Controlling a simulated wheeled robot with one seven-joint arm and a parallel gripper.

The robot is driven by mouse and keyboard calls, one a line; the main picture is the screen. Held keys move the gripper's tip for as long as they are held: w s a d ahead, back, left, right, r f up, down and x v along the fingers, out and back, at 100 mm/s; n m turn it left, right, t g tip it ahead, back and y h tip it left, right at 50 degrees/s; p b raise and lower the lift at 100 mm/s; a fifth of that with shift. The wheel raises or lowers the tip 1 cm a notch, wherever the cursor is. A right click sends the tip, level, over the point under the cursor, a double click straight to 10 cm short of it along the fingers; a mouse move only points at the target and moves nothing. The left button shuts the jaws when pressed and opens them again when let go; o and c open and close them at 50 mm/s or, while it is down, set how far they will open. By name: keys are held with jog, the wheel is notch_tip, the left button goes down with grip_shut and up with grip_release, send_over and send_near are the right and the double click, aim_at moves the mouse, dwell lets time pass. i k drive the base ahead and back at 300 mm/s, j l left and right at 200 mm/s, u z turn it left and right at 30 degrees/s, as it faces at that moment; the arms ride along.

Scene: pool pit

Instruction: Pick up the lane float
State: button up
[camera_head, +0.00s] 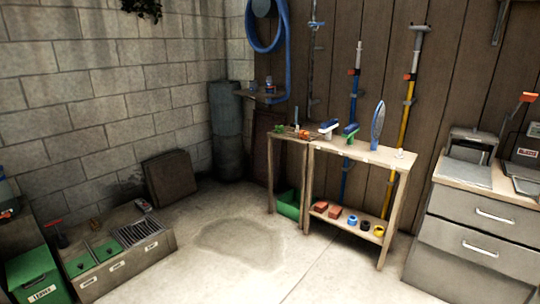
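I cannot tell for certain which object is the lane float. On the lower shelf of a wooden bench, a small blue ring-like piece (352,220), a dark one (365,225) and a yellow one (378,231) sit in a row and could include it. Two red blocks (328,209) lie to their left on the same shelf. My gripper is not in view.
The wooden bench (350,152) carries a blue-headed brush (329,127), a green-headed brush (351,131) and an upright blue oval (378,124). Grey drawers (478,240) stand right. Low boxes (150,250) stand left. The concrete floor (240,275) between is clear.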

aim_at(303, 134)
jog(key=i, duration=2.55)
jog(key=i+u, duration=0.1)
jog(key=i, duration=0.5)
jog(key=i+l+u, duration=0.15)
jog(key=i, duration=0.4)
jog(key=i+l+u, duration=0.1)
jog(key=i, duration=0.45)
